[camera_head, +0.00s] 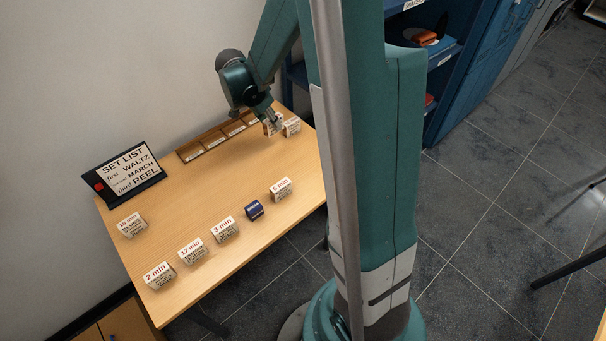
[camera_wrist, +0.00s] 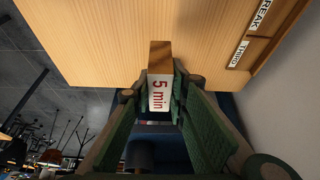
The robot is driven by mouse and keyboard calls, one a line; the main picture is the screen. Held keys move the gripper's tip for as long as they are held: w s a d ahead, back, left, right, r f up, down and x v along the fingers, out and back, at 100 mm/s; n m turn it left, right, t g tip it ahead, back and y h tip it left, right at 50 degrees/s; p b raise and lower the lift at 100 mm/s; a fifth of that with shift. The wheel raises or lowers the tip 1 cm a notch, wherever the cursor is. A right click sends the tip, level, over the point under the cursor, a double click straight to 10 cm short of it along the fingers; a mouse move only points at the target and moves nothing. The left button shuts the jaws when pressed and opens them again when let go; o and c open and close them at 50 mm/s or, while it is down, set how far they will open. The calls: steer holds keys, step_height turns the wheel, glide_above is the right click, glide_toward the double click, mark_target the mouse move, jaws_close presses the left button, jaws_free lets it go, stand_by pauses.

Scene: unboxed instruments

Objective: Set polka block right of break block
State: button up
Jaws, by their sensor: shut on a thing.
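My gripper (camera_wrist: 160,105) is shut on a small block (camera_wrist: 159,92) with a white face reading "5 min" in red and a wood-brown side. In the head view my gripper (camera_head: 277,123) is at the table's far right corner, by the right end of the slotted rack. White, lettered block surface (camera_head: 292,127) shows beside the fingers there. The held block's tune name is not readable, so I cannot tell whether it is the polka block. A rack label reading "BREAK" (camera_wrist: 262,16) shows in the wrist view. A dark blue block (camera_head: 254,210) stands near the front edge; its lettering is too small to read.
The wooden rack (camera_head: 181,154) runs along the table's back edge. A set list sign (camera_head: 126,172) stands at the back left. Several white blocks, such as the "2 min" (camera_head: 159,275) and "6 min" (camera_head: 281,188) ones, line the front. The table's middle is clear.

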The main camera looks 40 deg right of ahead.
steer(key=s+b, duration=0.2)
steer(key=s, duration=1.5)
steer(key=shift+s, duration=0.25)
steer(key=shift+a, duration=0.1)
steer(key=shift+f, duration=0.15)
steer(key=shift+f+b, duration=1)
steer(key=shift+f, duration=1.85)
steer(key=shift+f, duration=0.1)
steer(key=shift+f+b, duration=0.7)
steer(key=shift+f, duration=1.3)
steer(key=shift+f, duration=0.2)
steer(key=o, duration=0.9)
